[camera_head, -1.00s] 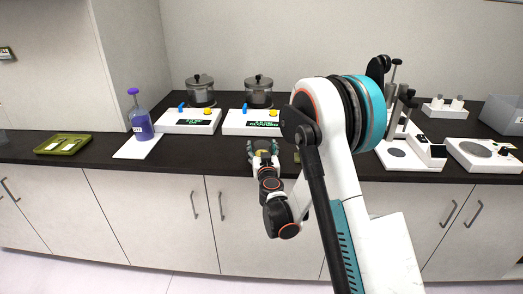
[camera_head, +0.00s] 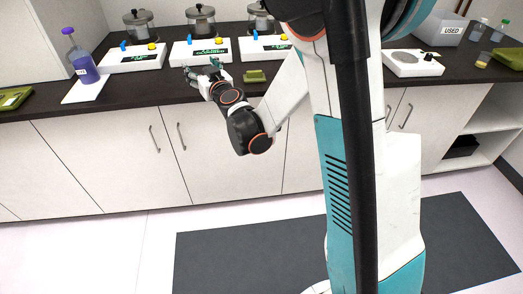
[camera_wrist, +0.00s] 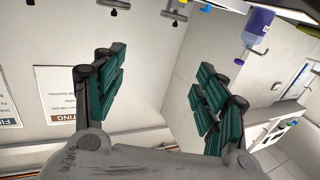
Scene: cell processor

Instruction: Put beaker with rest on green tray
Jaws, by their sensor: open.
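My gripper (camera_head: 205,72) is over the front of the dark counter, before the middle white device. Its green-padded fingers are spread and empty in the wrist view (camera_wrist: 158,75). One green tray (camera_head: 508,57) is at the far right of the counter, partly cut off by the picture edge. Another green tray (camera_head: 14,98) is at the far left, also cut off, with a white label on it. A small clear vessel with yellowish contents (camera_head: 483,61) stands by the right tray; it may be the beaker, but it is too small to be sure.
White devices (camera_head: 133,59) with lidded pots line the back. A small green block (camera_head: 254,76) lies right of my gripper. A plate device (camera_head: 412,64), a USED bin (camera_head: 442,28) and bottles (camera_head: 480,28) are right.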

